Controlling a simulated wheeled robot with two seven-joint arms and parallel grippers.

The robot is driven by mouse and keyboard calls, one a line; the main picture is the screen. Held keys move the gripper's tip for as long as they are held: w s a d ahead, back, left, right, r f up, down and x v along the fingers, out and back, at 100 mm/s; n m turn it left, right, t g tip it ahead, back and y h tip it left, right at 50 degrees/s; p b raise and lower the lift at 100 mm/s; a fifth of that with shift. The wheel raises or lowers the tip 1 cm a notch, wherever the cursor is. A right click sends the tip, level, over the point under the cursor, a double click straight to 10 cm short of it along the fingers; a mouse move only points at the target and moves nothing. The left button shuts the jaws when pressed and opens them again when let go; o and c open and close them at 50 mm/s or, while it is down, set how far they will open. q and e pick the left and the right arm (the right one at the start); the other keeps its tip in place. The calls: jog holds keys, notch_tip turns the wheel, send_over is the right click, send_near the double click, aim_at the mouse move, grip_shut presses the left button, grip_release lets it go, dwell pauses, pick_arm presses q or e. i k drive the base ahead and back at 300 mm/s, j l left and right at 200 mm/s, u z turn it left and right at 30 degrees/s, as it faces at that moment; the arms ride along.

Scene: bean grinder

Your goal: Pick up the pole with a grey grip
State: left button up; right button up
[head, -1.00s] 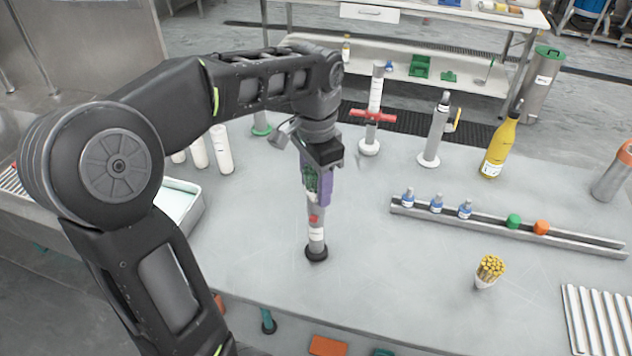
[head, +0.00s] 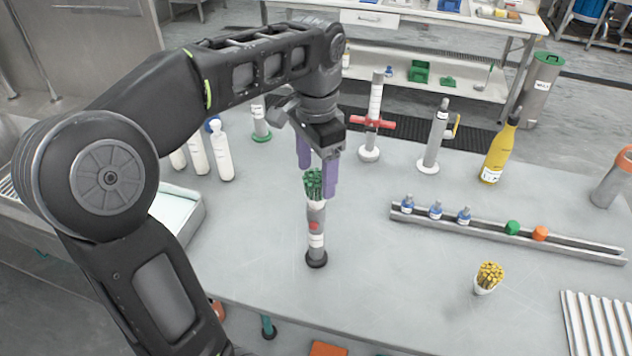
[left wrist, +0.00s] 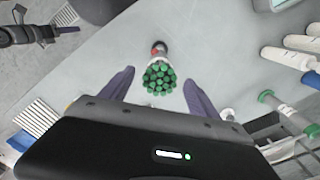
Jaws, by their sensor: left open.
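My left gripper (head: 317,178) is open above a short grey column (head: 316,240) with a white band, a red mark and a black foot. A white cup with a bundle of green-tipped sticks (head: 313,184) sits on the column; the bundle also shows between the spread purple fingers in the left wrist view (left wrist: 159,78). Several upright poles stand behind: one with a green foot (head: 260,122), one with a red crossbar (head: 374,122), and a grey one with a yellow side part (head: 436,140). I cannot tell which has the grey grip. My right gripper (left wrist: 68,30) shows small in the left wrist view.
White bottles (head: 222,152) and a pale tray (head: 178,207) stand left. A yellow bottle (head: 498,150), a rail (head: 560,240) with small bottles and balls, a cup of yellow sticks (head: 486,280) and a ribbed rack (head: 596,322) are right. The front middle is clear.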

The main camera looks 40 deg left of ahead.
aim_at(316, 255)
jog(key=k, duration=1)
